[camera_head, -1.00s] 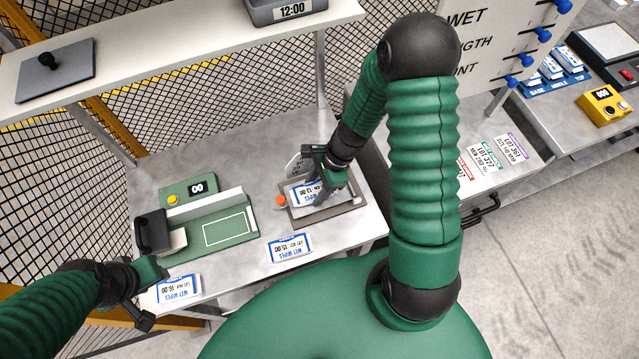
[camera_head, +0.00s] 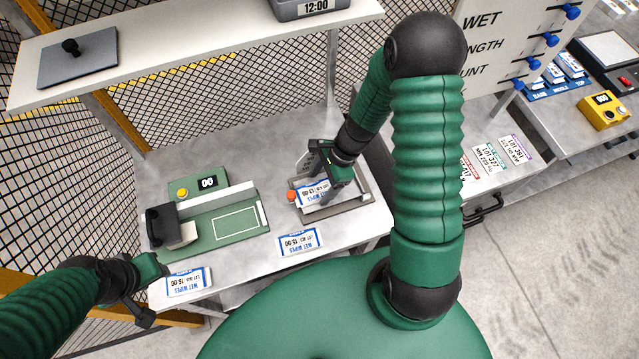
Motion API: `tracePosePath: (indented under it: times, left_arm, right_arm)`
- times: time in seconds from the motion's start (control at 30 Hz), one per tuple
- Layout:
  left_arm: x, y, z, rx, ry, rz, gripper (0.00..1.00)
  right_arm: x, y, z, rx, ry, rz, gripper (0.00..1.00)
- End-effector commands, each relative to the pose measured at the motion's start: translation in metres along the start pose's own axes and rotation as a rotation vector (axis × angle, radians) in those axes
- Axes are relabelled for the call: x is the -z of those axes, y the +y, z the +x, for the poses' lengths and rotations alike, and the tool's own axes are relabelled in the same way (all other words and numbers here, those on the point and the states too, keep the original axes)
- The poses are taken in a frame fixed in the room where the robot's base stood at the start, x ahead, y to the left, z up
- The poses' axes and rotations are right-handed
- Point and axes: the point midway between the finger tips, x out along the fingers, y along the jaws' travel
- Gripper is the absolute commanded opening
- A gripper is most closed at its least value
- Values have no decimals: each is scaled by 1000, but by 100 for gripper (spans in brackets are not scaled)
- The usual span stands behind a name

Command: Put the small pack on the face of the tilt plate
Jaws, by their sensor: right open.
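The tilt plate appears to be the grey tray-like fixture (camera_head: 352,203) with an orange knob at its left, on the right part of the bench. A small white and blue wipes pack (camera_head: 312,194) lies on it, partly covered by my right gripper. My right gripper (camera_head: 325,175) is open, just above and beside this pack; I cannot tell if it touches it. Another pack marked 15:00 (camera_head: 299,242) lies flat near the bench's front edge. A third pack marked 16:00 (camera_head: 188,282) lies at front left. My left gripper (camera_head: 152,290) is beside it, its fingers apart and empty.
A green fixture (camera_head: 237,226) with a black-handled block and a counter (camera_head: 207,184) stands on the left of the bench. A shelf (camera_head: 200,50) runs above the back. Label cards (camera_head: 490,160) lie on a lower surface at right. Wire fencing closes off the left.

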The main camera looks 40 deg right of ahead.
Motion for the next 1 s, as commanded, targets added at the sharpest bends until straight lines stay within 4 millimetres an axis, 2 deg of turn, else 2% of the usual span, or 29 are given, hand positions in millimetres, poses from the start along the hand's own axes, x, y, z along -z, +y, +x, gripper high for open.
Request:
tracePosePath:
  times: [0.3, 0.43, 0.57, 0.67, 0.7, 0.8, 0.83, 0.9, 1.0]
  left_arm:
    - [3, 0, -12, 0, 0, 1, 36]
    - [3, 0, -14, 0, 0, 1, 36]
    - [3, 0, -14, 0, 0, 1, 36]
    - [3, 0, -14, 0, 0, 1, 36]
    - [3, 0, -14, 0, 0, 1, 36]
    - [3, 0, -14, 0, 0, 1, 36]
    - [3, 0, -14, 0, 0, 1, 36]
    - [3, 0, -14, 0, 0, 1, 36]
    - [3, 0, -14, 0, 0, 1, 36]
  right_arm:
    - [2, -2, -78, 6, 0, 2, 72]
    - [0, -1, -102, 5, 1, 1, 72]
    - [-8, 3, -113, -5, 20, -62, 72]
    - [-33, 23, -116, -45, 144, -507, 72]
    - [-45, 32, -118, -69, 211, -776, 72]
    - [-72, 47, -122, -116, 355, -1402, 72]
    - [-79, 50, -123, -126, 386, -1547, 72]
    - [-88, 54, -125, -141, 434, -1766, 72]
    - [-90, 53, -125, -149, 448, -1838, 72]
